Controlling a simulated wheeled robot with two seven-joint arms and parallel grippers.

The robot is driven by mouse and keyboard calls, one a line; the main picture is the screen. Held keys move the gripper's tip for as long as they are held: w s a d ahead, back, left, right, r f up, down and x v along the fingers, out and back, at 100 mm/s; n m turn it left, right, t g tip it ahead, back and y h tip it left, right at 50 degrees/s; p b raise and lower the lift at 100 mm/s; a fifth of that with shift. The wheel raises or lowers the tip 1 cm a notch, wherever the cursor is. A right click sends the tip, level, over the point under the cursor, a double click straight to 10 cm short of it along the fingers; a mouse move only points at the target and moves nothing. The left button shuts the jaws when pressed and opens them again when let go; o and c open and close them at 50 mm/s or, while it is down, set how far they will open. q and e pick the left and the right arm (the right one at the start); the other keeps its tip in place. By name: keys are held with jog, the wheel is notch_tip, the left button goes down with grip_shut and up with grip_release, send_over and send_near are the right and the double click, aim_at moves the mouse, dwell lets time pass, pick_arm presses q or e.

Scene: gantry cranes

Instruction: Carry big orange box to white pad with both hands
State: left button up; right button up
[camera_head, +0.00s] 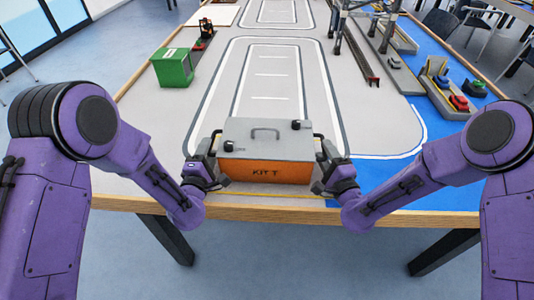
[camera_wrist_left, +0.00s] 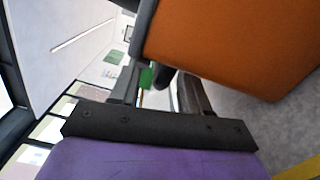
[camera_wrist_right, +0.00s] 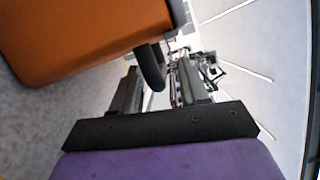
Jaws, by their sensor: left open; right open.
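The big orange box (camera_head: 268,172) with a grey lid and a top handle stands near the front edge of the table. My left gripper (camera_head: 212,160) is at its left side and my right gripper (camera_head: 326,160) is at its right side. In the left wrist view, the orange side (camera_wrist_left: 235,45) fills the upper right, and a dark side handle lies between the open fingers (camera_wrist_left: 155,90). In the right wrist view, the box (camera_wrist_right: 75,35) is at upper left, and a dark handle loop lies between the open fingers (camera_wrist_right: 158,85). I cannot make out the white pad for certain.
A green box (camera_head: 174,68) stands on the table at the left. A whitish flat panel (camera_head: 211,16) lies at the far left. Gantry legs and a dark rail (camera_head: 358,58) are behind right. Model cars sit on the blue area at right. The grey lane behind the box is clear.

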pick_arm(q)
jog(key=shift+w+d, duration=0.1)
jog(key=shift+w, duration=1.4)
pick_arm(e)
jog(key=shift+x, duration=1.5)
pick_arm(q)
grip_shut()
pick_arm(e)
grip_shut()
pick_arm(q)
jog(key=shift+r, duration=0.1)
